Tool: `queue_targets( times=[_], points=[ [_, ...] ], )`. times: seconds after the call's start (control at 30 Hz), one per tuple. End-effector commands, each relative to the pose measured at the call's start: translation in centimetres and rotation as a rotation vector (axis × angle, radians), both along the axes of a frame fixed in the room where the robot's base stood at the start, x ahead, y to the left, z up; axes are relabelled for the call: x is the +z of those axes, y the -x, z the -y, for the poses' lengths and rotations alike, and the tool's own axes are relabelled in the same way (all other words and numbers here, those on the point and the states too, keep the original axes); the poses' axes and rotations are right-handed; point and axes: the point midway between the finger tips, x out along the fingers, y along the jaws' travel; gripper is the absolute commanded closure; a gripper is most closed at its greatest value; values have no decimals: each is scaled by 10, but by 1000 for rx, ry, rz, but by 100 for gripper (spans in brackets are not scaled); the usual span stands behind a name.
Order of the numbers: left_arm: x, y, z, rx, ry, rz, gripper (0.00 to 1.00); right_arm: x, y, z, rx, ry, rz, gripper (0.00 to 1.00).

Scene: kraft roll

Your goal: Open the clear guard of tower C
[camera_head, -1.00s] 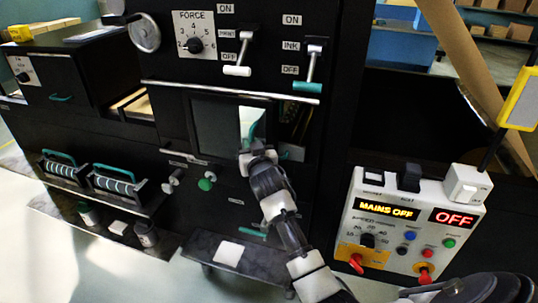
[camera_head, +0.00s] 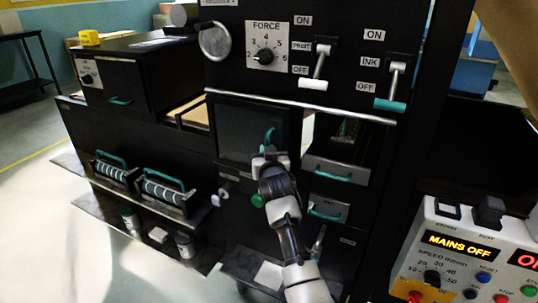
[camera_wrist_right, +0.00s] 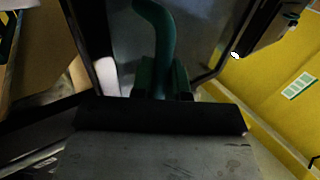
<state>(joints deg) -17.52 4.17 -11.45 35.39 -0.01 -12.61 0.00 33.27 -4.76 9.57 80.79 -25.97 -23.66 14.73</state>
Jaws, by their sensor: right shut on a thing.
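The clear guard (camera_head: 240,130) is a dark-framed see-through panel below the metal rail of the black tower. It stands swung outward at an angle, and the bay (camera_head: 345,135) to its right is exposed. A curved teal handle (camera_head: 270,135) is on the guard near its right edge. My right gripper (camera_head: 270,153) is shut on this handle. In the right wrist view the teal handle (camera_wrist_right: 155,40) rises in front of the panel, and the grasp itself is partly hidden. No letter marking tower C is readable. My left gripper is not in view.
Print and ink levers (camera_head: 397,85) and a force dial (camera_head: 264,56) are above the rail. A control box (camera_head: 470,260) reading MAINS OFF stands at lower right. Teal-handled rollers (camera_head: 165,190) sit at left, and a low dark shelf (camera_head: 265,275) is below the tower.

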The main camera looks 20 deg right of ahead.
Motion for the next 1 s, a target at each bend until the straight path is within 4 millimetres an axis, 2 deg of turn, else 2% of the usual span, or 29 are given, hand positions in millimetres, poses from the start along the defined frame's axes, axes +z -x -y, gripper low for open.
queue_targets(
  times=[0.1,0.13,0.27,0.53,0.67,0.77,1.0],
  points=[
    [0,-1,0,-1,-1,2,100,-2,0,-1,1,-1,-3,100],
    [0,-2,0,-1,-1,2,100,-2,0,-1,1,-1,-3,81],
    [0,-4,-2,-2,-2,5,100,-1,0,0,1,-1,-3,61],
    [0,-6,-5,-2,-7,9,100,-1,1,0,0,-1,-2,61],
    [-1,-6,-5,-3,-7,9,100,-1,7,-2,0,1,0,61],
    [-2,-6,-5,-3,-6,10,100,-2,20,-5,-1,2,-2,61],
    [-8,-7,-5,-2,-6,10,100,-3,65,-19,1,-1,-1,61]
  ],
)
